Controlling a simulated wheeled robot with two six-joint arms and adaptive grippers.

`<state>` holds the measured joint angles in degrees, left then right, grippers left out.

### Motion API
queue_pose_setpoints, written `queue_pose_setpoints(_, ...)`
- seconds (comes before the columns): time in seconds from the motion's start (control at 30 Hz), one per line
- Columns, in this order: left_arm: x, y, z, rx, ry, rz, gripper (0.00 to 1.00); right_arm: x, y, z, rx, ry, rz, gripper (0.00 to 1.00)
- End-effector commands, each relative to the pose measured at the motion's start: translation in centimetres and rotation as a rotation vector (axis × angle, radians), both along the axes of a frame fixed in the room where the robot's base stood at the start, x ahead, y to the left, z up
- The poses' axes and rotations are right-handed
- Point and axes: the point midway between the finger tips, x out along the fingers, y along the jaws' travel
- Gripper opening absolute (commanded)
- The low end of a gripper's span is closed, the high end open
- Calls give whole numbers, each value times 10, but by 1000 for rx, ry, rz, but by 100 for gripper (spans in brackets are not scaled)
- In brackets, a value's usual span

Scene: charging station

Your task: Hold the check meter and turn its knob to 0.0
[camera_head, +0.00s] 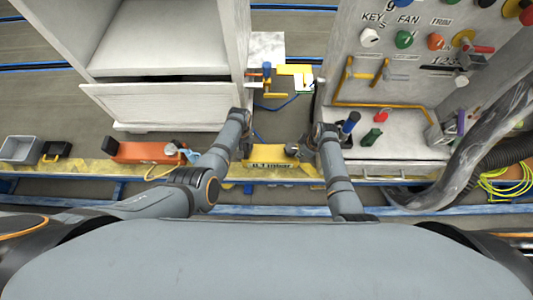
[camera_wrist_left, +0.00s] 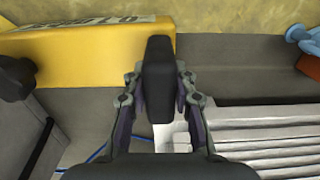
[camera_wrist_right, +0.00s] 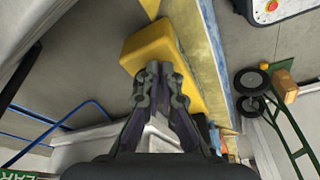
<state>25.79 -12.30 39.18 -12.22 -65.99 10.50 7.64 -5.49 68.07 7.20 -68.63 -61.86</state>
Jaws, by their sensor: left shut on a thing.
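The yellow check meter (camera_head: 283,172) is low in the middle of the head view, with a small label that seems to read 0.1 mbar, though blurred. My left gripper (camera_head: 246,150) is at its left part. In the left wrist view my left gripper (camera_wrist_left: 160,85) is shut on an upright black grip (camera_wrist_left: 158,62) in front of the yellow body (camera_wrist_left: 75,45). My right gripper (camera_head: 296,152) is at the meter's right part. In the right wrist view my right gripper (camera_wrist_right: 152,68) has its fingertips together beside the yellow body (camera_wrist_right: 150,45).
A white cabinet (camera_head: 160,100) stands at the left and a control panel (camera_head: 400,60) with a ledge at the right. A red-orange toolbox (camera_head: 145,152) and a grey bin (camera_head: 20,150) are at the left. A thick grey hose (camera_head: 470,150) hangs at the right.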

Motion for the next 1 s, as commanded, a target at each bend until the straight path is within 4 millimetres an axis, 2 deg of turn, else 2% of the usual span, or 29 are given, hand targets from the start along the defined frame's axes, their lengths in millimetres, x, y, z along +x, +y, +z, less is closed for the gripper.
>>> queue_pose_setpoints(0.1, -1, -4, 0, -7, 2, -1, 1, -1, 6, 1, 11, -1, -1, 0)
queue_pose_setpoints(0.53, -1, -5, 0, -9, 2, -2, 1, -1, 7, 1, 12, -3, -1, 0)
queue_pose_setpoints(0.9, -1, -4, 0, -8, 2, -2, 1, -7, 0, 1, 9, -3, 0, 0)
queue_pose_setpoints(1.0, -1, -3, 0, -6, 2, -2, 1, -7, 0, 7, 7, -5, -1, 0)
